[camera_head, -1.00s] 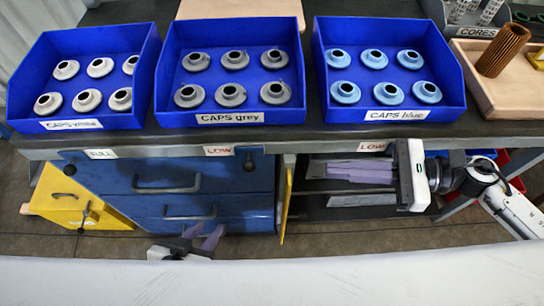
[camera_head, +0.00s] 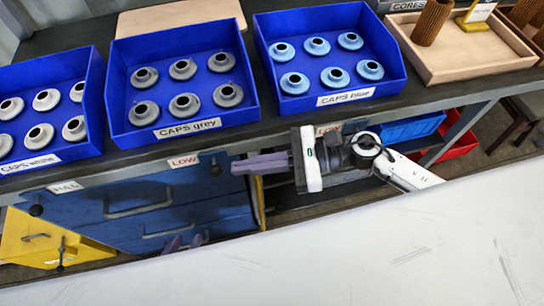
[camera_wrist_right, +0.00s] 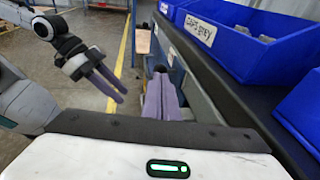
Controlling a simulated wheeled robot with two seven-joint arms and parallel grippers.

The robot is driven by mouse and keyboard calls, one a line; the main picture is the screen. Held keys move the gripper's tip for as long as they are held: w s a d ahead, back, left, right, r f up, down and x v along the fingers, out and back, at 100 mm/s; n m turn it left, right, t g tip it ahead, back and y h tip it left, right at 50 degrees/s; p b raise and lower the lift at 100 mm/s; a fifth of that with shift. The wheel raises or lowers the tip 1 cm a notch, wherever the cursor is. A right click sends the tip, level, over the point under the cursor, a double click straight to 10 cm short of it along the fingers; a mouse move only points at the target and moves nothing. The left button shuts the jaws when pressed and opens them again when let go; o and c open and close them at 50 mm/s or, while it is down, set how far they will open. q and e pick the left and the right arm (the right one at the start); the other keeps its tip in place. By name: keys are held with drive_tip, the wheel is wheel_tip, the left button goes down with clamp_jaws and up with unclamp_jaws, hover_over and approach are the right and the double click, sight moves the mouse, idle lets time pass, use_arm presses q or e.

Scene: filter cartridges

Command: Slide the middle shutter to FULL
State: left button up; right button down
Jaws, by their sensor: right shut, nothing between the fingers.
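The middle label (camera_head: 184,161), under the grey caps bin on the counter's front edge, reads LOW. A right label (camera_head: 327,129) also reads LOW and is partly hidden by my right gripper. The left label (camera_head: 66,187) is hard to read now. My right gripper (camera_head: 234,168) is shut and empty, its purple fingers pointing left, below and right of the middle label. Its fingers also show in the right wrist view (camera_wrist_right: 161,100). My left gripper (camera_head: 185,243) shows only its purple fingertips, apart, low in front of the drawers; it also shows in the wrist view (camera_wrist_right: 120,97).
Blue bins of white (camera_head: 92,120), grey (camera_head: 250,110) and blue caps (camera_head: 396,82) line the counter. A wooden tray (camera_head: 470,70) is at right. Blue drawers (camera_head: 130,228) and a yellow cabinet (camera_head: 25,240) are below. Open floor shows in the wrist view.

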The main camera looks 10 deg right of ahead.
sight(215, 166)
drive_tip(key=shift+x, duration=1)
drive_tip(key=a, duration=0.6)
drive_tip(key=shift+a, duration=0.4)
drive_tip(key=shift+s+r, duration=0.1)
